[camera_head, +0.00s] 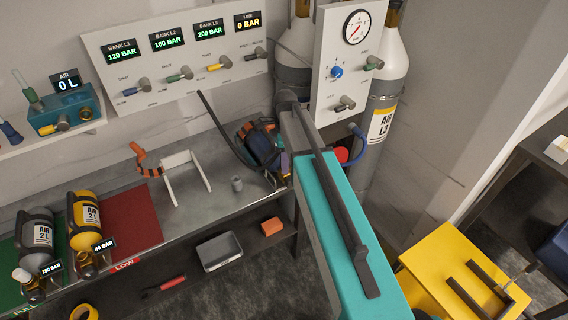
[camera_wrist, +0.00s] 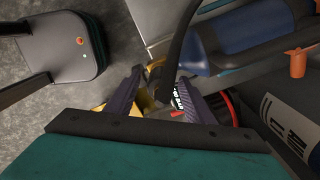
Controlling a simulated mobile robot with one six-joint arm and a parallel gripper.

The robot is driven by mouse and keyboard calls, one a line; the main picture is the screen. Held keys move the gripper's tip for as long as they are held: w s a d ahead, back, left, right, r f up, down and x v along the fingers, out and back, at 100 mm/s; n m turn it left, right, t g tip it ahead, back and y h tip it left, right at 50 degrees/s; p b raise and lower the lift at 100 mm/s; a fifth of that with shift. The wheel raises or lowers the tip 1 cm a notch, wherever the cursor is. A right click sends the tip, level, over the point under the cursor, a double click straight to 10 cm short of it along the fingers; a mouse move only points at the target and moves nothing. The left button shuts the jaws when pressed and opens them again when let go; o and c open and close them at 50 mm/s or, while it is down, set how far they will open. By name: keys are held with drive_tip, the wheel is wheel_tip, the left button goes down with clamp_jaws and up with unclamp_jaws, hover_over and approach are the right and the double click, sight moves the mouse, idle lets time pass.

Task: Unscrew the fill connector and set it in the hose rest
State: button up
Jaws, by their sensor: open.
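My gripper (camera_wrist: 160,84) is open, its two ridged fingers apart in the wrist view. A black hose (camera_wrist: 177,50) runs down between them. The fill connector at its end cannot be made out clearly, and a brass-coloured part shows near the left fingertip. A small pressure display (camera_wrist: 178,99) shows behind the fingers. A blue cylinder (camera_wrist: 235,42) lies close by at upper right. In the head view the hose (camera_head: 222,122) arches down to the dark blue cylinder (camera_head: 262,143), and my arm hides most of the gripper.
The gauge panel (camera_head: 345,60) and tall cylinders are behind my arm. A yellow cart (camera_head: 440,265) is right.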

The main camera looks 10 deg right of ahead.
drive_tip(key=shift+m, duration=1.4)
drive_tip(key=c, duration=1.2)
drive_tip(key=shift+o, duration=0.2)
drive_tip(key=shift+n, duration=0.3)
drive_tip(key=n, duration=2)
drive_tip(key=shift+s+p, duration=0.1)
drive_tip(key=shift+p, duration=0.2)
drive_tip(key=shift+n, duration=3.5)
